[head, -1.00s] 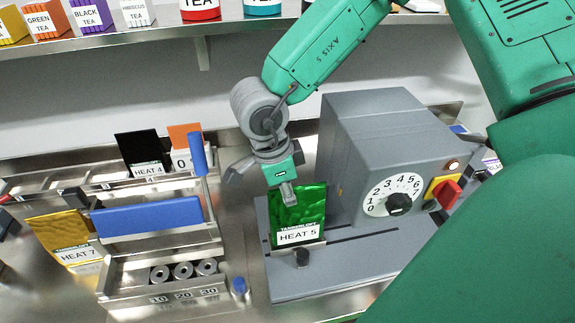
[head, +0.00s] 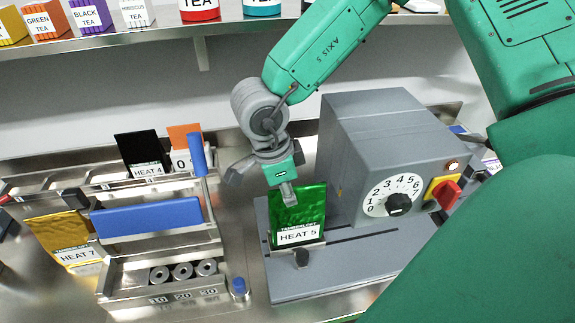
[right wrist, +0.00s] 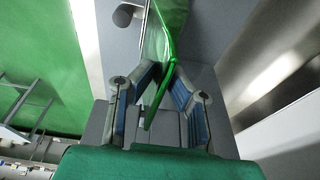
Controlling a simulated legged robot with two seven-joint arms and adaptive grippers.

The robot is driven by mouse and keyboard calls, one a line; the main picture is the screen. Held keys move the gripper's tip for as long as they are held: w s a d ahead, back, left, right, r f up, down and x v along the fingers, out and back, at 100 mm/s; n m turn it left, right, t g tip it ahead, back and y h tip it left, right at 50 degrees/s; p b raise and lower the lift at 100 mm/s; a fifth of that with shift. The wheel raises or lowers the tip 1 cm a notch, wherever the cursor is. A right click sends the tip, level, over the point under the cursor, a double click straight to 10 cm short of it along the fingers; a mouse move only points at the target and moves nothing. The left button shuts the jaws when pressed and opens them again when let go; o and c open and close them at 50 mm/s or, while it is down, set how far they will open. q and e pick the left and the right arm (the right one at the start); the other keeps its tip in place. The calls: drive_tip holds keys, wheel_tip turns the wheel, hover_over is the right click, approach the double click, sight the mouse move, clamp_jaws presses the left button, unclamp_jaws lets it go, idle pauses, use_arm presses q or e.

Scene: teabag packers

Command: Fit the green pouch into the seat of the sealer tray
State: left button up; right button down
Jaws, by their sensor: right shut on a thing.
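The green pouch (head: 298,214), labelled HEAT 5, stands upright at the sealer tray (head: 340,262), in front of the grey sealer box. Its lower edge is at the tray near a small dark knob (head: 301,258); whether it is fully down in the seat I cannot tell. My right gripper (head: 288,196) is at the pouch's top edge, shut on it. In the right wrist view the pouch (right wrist: 162,72) runs between the two blue-padded fingers (right wrist: 160,98). My left gripper is not in view.
The grey sealer (head: 375,150) has a numbered dial (head: 397,203) and a red switch (head: 447,194). To the left are a blue-handled press (head: 147,217), a gold HEAT 7 pouch (head: 62,240), a black HEAT 4 pouch (head: 140,147) and several rollers (head: 183,271). Tea boxes line the shelf behind.

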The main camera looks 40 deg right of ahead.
drive_tip(key=shift+a+x, duration=0.15)
drive_tip(key=shift+x, duration=0.55)
drive_tip(key=shift+a+x, duration=0.15)
drive_tip(key=shift+x, duration=0.55)
drive_tip(key=c, duration=1.5)
unclamp_jaws()
drive_tip(key=shift+w+f, duration=0.1)
drive_tip(key=shift+f, duration=0.05)
drive_tip(key=v, duration=1.2)
drive_tip(key=shift+w+d, duration=0.1)
